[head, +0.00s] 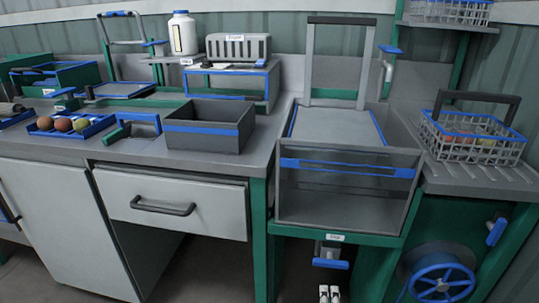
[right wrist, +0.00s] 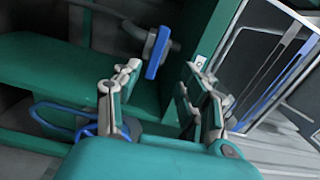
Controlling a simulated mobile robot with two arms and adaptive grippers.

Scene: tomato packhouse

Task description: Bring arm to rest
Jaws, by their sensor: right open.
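My right gripper (head: 329,294) shows only as two pale fingertips at the bottom edge of the head view, in front of the green stand below the clear-fronted box. In the right wrist view its two fingers (right wrist: 160,92) stand apart, with nothing between them. Beyond them in that view are a blue-ended lever (right wrist: 156,52) and green framework. My left gripper is not in view.
The clear-fronted box (head: 345,200) and blue pedal-like lever (head: 330,263) are above the right gripper. A blue handwheel (head: 441,282) is to the right. A drawer (head: 170,204) and a dark open bin (head: 208,127) are to the left. A wire basket (head: 474,137) holds tomatoes.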

